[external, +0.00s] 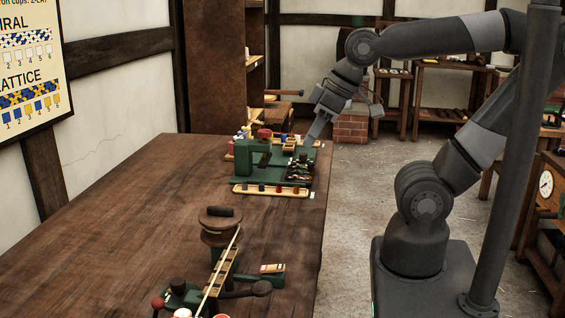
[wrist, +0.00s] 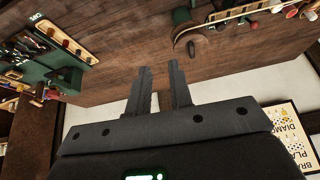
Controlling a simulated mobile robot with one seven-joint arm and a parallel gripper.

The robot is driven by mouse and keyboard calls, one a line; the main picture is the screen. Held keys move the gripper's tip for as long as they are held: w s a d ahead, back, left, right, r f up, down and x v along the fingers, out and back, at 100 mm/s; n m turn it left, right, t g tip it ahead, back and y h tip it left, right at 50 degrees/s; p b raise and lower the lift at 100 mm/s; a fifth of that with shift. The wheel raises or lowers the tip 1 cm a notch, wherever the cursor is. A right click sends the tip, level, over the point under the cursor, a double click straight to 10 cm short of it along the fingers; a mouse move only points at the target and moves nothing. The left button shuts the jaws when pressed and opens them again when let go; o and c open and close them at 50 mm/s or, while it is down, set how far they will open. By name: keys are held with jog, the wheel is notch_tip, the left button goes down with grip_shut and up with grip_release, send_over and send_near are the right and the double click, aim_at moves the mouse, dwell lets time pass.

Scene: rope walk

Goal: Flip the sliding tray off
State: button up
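A green machine (external: 262,160) stands at the far end of the wooden table, with a dark, part-filled tray (external: 299,171) on its right side. I take this to be the sliding tray; its exact setting is too small to tell. The green machine also shows at the left of the wrist view (wrist: 62,68). My gripper (external: 314,139) points down near the machine's right side, above the tray in the external picture; contact cannot be told there. In the wrist view my gripper (wrist: 160,80) has its two fingers apart with nothing between them.
A pale rack with several pegs (external: 270,190) lies in front of the machine. A second green device with a wooden spool (external: 220,225) stands at the table's near end. The table (external: 130,220) is bare on the left. A brick block (external: 350,128) stands beyond.

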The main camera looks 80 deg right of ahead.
jog(key=w+d+m, duration=0.2)
jog(key=w+d+m+g, duration=0.1)
jog(key=w+d+m, duration=0.1)
jog(key=d, duration=0.1)
jog(key=shift+w+d+r, duration=0.1)
jog(key=shift+w, duration=0.1)
grip_shut()
jog(key=w+d+f+m+g+y, duration=0.1)
jog(key=w+d+f+m, duration=0.15)
jog(key=d+m, duration=0.65)
jog(key=w+d+f+m+g+y, duration=0.1)
jog(key=w+d+f+m+y, duration=0.2)
jog(key=d, duration=1.1)
jog(key=s+d+f+m+t, duration=0.2)
jog(key=s+d+f+m, duration=0.2)
jog(key=d, duration=0.5)
jog(key=s+d+f+m+t, duration=0.1)
jog(key=s+d+f+m, duration=0.4)
jog(key=s+d, duration=0.3)
jog(key=s+d+f+m+t, duration=0.2)
jog(key=s+d+f+m, duration=0.2)
jog(key=s+d, duration=0.3)
jog(key=d+m, duration=0.1)
jog(key=d, duration=0.2)
jog(key=shift+f+t, duration=0.25)
jog(key=shift+t, duration=0.05)
